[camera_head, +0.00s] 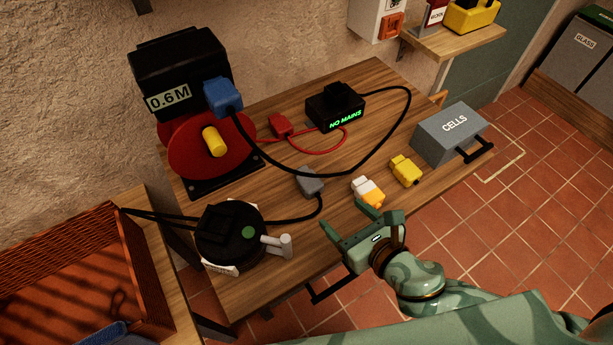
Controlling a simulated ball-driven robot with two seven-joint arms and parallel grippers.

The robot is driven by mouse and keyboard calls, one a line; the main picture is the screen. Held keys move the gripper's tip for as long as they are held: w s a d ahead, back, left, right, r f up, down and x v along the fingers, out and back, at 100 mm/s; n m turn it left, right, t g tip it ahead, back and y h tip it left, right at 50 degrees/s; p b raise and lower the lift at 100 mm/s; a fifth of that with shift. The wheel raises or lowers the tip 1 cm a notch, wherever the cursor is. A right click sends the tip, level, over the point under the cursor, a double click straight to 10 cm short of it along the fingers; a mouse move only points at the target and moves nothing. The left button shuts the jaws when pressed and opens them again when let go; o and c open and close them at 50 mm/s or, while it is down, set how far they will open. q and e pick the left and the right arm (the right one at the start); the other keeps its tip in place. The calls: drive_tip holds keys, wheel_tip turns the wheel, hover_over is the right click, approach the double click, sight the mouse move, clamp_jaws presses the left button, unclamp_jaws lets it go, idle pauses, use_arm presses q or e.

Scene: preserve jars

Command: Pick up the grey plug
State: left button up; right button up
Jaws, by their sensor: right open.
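The grey plug (309,181) lies on the wooden table, with a black cable running from it to a round black device (230,236). My right gripper (345,221) is open and empty above the table's front part, to the lower right of the grey plug and apart from it. Its fingers point up and left in the picture. My left gripper is not in view.
A white-orange plug (367,191) and a yellow plug (405,170) lie right of the grey plug. Behind are a red plug (281,126) and black "NO MAINS" box (335,107).

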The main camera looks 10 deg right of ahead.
sight(317, 190)
drive_tip(key=b+x, duration=0.1)
drive_tip(key=x, duration=0.5)
drive_tip(key=shift+f, duration=0.15)
drive_tip(key=shift+w+a+f+b, duration=0.2)
drive_tip(key=shift+w+a+b, duration=0.1)
drive_tip(key=shift+w, duration=0.25)
drive_tip(key=b+x, duration=0.2)
drive_tip(key=x, duration=0.3)
drive_tip(key=shift+f, duration=0.15)
drive_tip(key=shift+d, duration=0.1)
drive_tip(key=c, duration=1.2)
drive_tip(key=shift+o, duration=0.2)
